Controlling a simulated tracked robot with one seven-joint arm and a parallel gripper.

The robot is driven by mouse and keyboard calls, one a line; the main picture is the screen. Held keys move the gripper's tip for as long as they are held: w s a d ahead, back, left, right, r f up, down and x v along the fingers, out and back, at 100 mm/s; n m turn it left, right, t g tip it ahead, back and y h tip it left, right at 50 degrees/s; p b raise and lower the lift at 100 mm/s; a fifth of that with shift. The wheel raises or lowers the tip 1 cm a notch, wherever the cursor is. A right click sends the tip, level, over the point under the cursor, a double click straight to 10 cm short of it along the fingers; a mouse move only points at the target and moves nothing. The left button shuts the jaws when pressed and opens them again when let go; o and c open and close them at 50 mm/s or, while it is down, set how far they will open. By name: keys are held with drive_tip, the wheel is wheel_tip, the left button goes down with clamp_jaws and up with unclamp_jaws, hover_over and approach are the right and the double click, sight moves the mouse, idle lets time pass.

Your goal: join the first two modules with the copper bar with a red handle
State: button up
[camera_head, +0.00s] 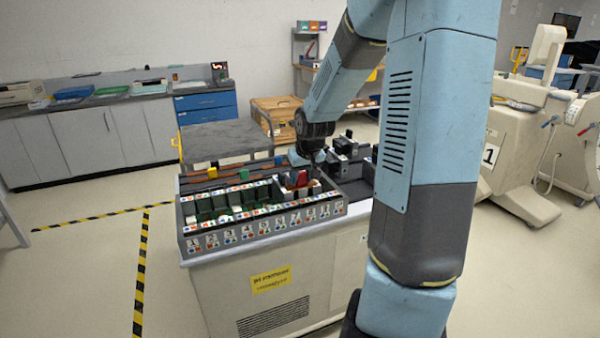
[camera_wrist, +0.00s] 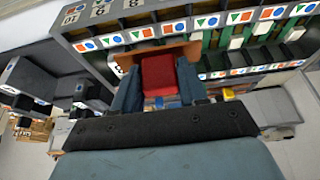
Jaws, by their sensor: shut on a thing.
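My gripper (camera_wrist: 160,92) is shut on the red handle (camera_wrist: 158,70) of a copper bar (camera_wrist: 178,51); the bar runs crosswise beyond the fingers. In the head view the red handle (camera_head: 302,179) is at the right end of the module rack (camera_head: 262,236), with my gripper just above it. I cannot tell whether the bar touches anything there. The rack has numbered places along its front, with low numbers at the left; the first two modules (camera_head: 205,212) are at its left end, away from my gripper.
Bars with a yellow handle (camera_head: 212,172) and a green handle (camera_head: 244,174) lie along the rack's back. Black blocks (camera_head: 345,147) stand behind and right of the rack. The rack is on a beige cart (camera_head: 290,300). A grey table (camera_head: 225,140) stands behind.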

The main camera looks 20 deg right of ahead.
drive_tip(key=shift+f, duration=3.5)
drive_tip(key=shift+f, duration=0.1)
drive_tip(key=o, duration=1.2)
drive_tip(key=shift+c, duration=0.2)
drive_tip(key=v, duration=1.3)
drive_tip(key=shift+s+r, duration=0.2)
drive_tip(key=shift+r, duration=0.1)
